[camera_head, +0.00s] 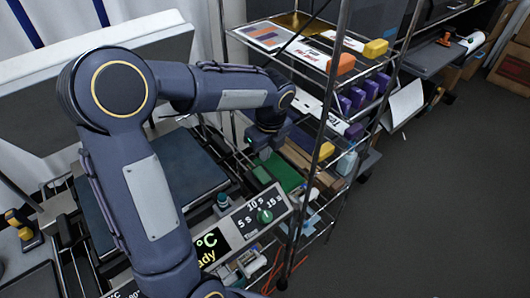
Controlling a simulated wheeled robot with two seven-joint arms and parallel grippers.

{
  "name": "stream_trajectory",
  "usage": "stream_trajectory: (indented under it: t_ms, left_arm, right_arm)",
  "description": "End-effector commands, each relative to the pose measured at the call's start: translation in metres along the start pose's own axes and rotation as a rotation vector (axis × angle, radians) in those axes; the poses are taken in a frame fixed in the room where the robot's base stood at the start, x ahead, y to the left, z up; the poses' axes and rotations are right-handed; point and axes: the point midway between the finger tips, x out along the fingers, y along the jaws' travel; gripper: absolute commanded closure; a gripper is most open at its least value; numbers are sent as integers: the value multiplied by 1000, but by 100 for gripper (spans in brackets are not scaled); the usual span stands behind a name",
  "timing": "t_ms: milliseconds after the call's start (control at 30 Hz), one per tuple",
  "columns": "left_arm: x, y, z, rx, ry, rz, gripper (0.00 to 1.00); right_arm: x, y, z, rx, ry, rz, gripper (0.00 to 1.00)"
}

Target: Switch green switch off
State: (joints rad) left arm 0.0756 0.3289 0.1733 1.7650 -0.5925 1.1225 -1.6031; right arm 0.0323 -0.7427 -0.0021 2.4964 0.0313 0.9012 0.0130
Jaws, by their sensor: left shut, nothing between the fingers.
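My left arm comes in from the left and bends over the dark machine (180,170). My left gripper (263,152) points down beside the wire rack, shut and empty. A small green part (262,174) shows just below the fingertips, at the machine's right edge. It may be the green switch; whether the fingers touch it, and its on or off position, I cannot tell. My right gripper is not in view.
A metal wire rack (318,60) stands close to the right of the gripper, holding printed sheets and yellow, orange and purple blocks. A green sheet (284,172) lies on a lower shelf. Grey floor (430,210) is clear at right. Cardboard boxes (513,62) stand far right.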

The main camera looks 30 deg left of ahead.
Motion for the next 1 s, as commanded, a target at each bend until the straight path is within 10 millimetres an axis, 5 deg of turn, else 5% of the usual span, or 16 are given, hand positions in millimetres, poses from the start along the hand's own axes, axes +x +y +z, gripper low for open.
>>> stream_trajectory:
  t_ms: [267,467,767,1000]
  left_arm:
    - [-40,2,3,-3,-47,-9,100]
    - [-61,8,3,-4,-65,-2,100]
    - [-59,8,3,-2,-64,-1,100]
    - [-27,8,5,-2,-62,2,100]
  right_arm:
    - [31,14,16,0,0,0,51]
    - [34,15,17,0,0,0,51]
    - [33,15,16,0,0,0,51]
    - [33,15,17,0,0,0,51]
